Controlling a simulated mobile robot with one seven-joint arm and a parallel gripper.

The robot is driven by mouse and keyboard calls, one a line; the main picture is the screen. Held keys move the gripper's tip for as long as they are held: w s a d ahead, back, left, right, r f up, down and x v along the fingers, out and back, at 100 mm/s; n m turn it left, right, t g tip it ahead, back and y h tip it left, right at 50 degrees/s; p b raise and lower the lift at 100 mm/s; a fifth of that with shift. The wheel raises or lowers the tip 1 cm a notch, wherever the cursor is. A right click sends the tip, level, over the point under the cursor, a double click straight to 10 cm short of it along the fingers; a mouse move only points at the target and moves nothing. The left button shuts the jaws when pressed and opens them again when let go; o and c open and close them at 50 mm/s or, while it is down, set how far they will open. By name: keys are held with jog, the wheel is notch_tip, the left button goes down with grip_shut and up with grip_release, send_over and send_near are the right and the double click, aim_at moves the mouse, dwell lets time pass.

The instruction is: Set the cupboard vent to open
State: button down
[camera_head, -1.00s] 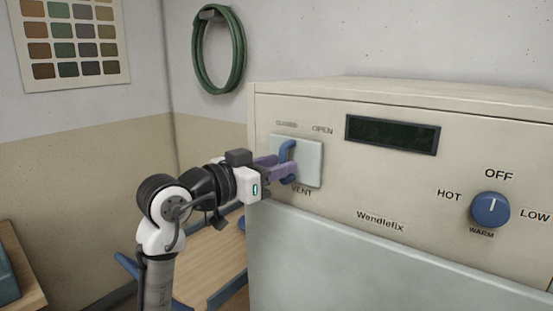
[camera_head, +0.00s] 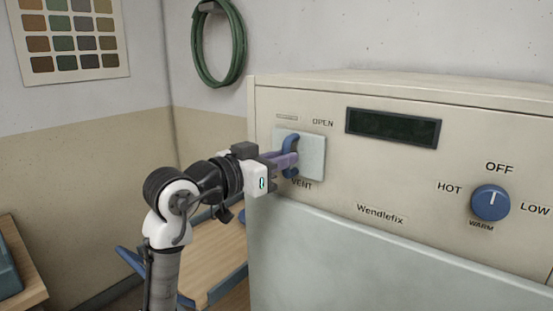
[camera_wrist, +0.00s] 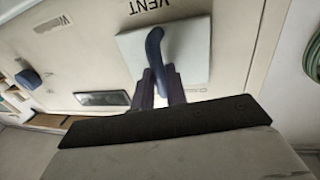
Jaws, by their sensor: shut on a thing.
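The cupboard vent is a pale square plate (camera_head: 314,156) with a curved blue handle (camera_head: 291,150), set in the cream front panel. An OPEN label (camera_head: 322,122) is above its right side, a faint label (camera_head: 287,117) above its left, and VENT (camera_head: 301,184) below. The handle is left of the plate's middle. My gripper (camera_head: 286,160) reaches in from the left, its purple fingers shut on the handle. In the wrist view the handle (camera_wrist: 154,45) runs down between the fingers (camera_wrist: 159,82), with the plate (camera_wrist: 192,50) behind. The fingers partly hide the handle's lower part.
A dark display (camera_head: 393,128) and a blue dial (camera_head: 490,203) are further right on the panel. A green hose (camera_head: 237,55) hangs on the wall behind. A wooden surface with blue edging (camera_head: 205,265) is below my arm.

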aim_at(314, 170)
jog(key=s+d, duration=0.1)
jog(key=d, duration=0.1)
jog(key=s+d, duration=0.3)
jog(key=d, duration=0.1)
jog(key=shift+s+d+b, duration=0.15)
jog(key=shift+s+b, duration=0.1)
jog(key=shift+b, duration=0.05)
jog(key=c, duration=1.4)
grip_release()
jog(key=shift+s+d, duration=0.1)
jog(key=b+v, duration=0.3)
jog(key=v, duration=1.1)
jog(key=shift+b, duration=0.35)
